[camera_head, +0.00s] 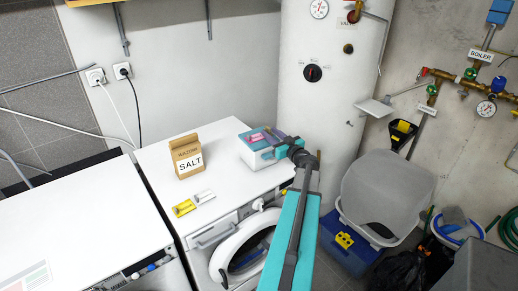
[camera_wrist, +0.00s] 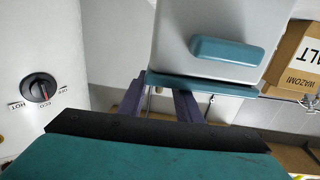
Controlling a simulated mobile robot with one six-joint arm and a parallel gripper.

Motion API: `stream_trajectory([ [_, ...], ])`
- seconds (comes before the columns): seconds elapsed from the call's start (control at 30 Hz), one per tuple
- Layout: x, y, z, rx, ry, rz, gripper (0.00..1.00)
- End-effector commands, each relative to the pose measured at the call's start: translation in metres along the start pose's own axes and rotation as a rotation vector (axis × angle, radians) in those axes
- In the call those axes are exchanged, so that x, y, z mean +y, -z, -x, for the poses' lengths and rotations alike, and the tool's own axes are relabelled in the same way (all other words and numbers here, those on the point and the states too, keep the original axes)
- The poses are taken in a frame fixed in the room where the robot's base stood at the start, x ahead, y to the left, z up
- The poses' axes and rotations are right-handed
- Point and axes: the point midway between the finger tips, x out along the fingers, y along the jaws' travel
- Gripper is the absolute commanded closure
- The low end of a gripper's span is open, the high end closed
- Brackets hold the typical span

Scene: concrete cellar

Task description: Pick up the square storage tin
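A white box-shaped tin with teal trim (camera_head: 247,156) stands on the right end of the white washing machine, with a pink patch showing on top. In the wrist view its pale face (camera_wrist: 185,45) fills the upper middle, with a teal handle-like bar and a teal edge below. My gripper (camera_head: 264,147) is at the right side of the tin, partly over it. In the wrist view the two purple fingers of my gripper (camera_wrist: 158,88) are apart, close to the teal edge. Their tips are partly hidden. I see nothing clearly clamped between them.
A grey tub (camera_head: 388,190) on a blue crate (camera_head: 345,250) stands to the right.

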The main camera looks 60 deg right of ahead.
Motion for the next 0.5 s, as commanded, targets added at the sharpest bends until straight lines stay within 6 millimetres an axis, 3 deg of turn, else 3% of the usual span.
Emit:
stream_trajectory([
  [0.43, -0.0002, -0.0001, 0.0002, 0.0, 0.0, 0.0, 0.69],
  [0.5, -0.0002, -0.0001, 0.0003, 0.0, 0.0, 0.0, 0.77],
])
